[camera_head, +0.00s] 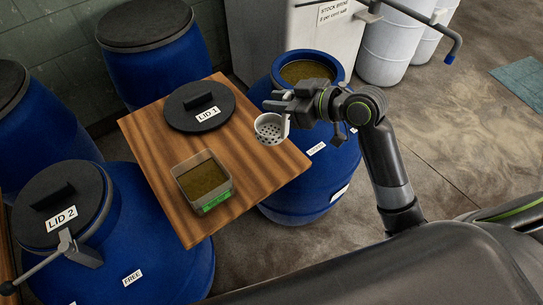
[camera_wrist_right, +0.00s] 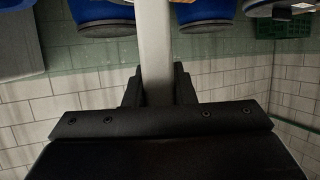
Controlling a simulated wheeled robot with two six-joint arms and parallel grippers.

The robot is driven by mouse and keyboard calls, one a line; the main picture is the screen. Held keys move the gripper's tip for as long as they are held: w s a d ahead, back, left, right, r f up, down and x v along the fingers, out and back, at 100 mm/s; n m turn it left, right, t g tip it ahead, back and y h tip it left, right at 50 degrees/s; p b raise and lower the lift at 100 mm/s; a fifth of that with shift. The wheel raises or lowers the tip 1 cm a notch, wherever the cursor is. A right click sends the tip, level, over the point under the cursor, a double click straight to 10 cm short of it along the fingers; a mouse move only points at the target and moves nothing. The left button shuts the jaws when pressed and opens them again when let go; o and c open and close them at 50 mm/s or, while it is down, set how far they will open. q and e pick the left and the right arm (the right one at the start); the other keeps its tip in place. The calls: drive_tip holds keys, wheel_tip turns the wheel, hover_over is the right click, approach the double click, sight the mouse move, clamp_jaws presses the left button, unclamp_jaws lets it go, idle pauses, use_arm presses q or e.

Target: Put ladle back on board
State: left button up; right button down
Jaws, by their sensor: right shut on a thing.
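The ladle has a light grey perforated cup (camera_head: 269,129) in the head view. The cup hangs over the right part of the wooden board (camera_head: 262,160); I cannot tell if it touches the board. My right gripper (camera_head: 284,105) is shut on the ladle's upright handle, just above the cup. In the right wrist view the grey handle (camera_wrist_right: 155,45) runs between the dark fingers of this gripper (camera_wrist_right: 158,88). The fingers hide part of the handle. My left gripper is not in view.
The board carries a black lid marked LID 1 (camera_head: 187,123) and a square tub (camera_head: 204,178) of brownish liquid. An open blue barrel (camera_head: 325,170) stands behind and right of the board. A barrel with LID 2 (camera_head: 62,200) stands at left. Floor at right is clear.

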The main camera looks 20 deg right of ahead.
sight(287, 133)
wheel_tip(287, 133, down, 10)
drive_tip(key=shift+r+p, duration=0.2)
drive_tip(key=shift+p, duration=0.2)
drive_tip(key=shift+f, duration=0.35)
drive_tip(key=shift+f, duration=0.15)
drive_tip(key=c, duration=1.2)
unclamp_jaws()
